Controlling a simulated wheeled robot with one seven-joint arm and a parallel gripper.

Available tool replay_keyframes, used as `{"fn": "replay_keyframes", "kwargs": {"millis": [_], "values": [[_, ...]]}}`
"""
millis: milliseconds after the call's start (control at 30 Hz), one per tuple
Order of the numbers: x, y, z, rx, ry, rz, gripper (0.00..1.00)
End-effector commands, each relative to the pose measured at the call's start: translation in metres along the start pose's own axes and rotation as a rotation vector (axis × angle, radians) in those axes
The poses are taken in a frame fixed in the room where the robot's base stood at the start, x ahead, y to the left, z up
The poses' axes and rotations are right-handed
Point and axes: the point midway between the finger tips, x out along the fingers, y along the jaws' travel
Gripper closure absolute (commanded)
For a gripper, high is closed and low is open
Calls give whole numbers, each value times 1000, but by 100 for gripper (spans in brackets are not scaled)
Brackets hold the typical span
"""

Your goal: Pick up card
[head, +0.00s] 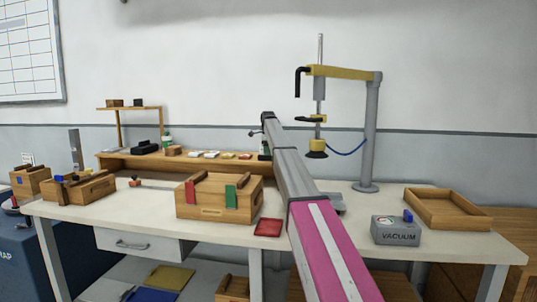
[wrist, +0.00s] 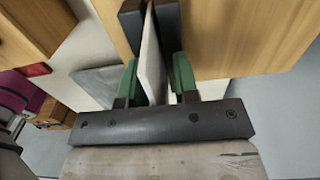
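A thin pale card (wrist: 151,62) stands edge-on between the two green finger pads in the wrist view. Dark grey blocks stand on both sides of its far end, and I cannot tell whether they hold it. My gripper (wrist: 157,82) is open around the card. A gap shows between the card and the right pad; the left pad is close to the card, and contact is unclear. In the head view my own arm reaches over the bench toward the back shelf, and the gripper and card cannot be made out there.
A wooden box with red and green strips (head: 215,196) stands on the bench (head: 130,213). A red tray (head: 268,228) lies beside it. Several small items sit on the back shelf (head: 120,160). A vacuum unit (head: 396,231), a wooden tray (head: 447,222) and a post-mounted arm (head: 371,130) stand to the right.

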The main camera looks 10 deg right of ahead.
Motion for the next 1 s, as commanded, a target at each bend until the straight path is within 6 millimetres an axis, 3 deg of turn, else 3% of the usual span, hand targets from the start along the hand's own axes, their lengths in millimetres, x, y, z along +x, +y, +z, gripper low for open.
{"fn": "replay_keyframes", "kwargs": {"millis": [33, 67, 100, 567, 867, 1000], "values": [[0, 0, 0, 0, 0, 0, 89], [0, 0, 0, 0, 0, 0, 98], [0, 0, 0, 0, 0, 0, 100], [-5, 0, 0, 0, 0, 0, 100], [-43, -1, 0, 0, 0, -1, 100], [-57, 22, 20, -3, 0, -1, 100]]}}
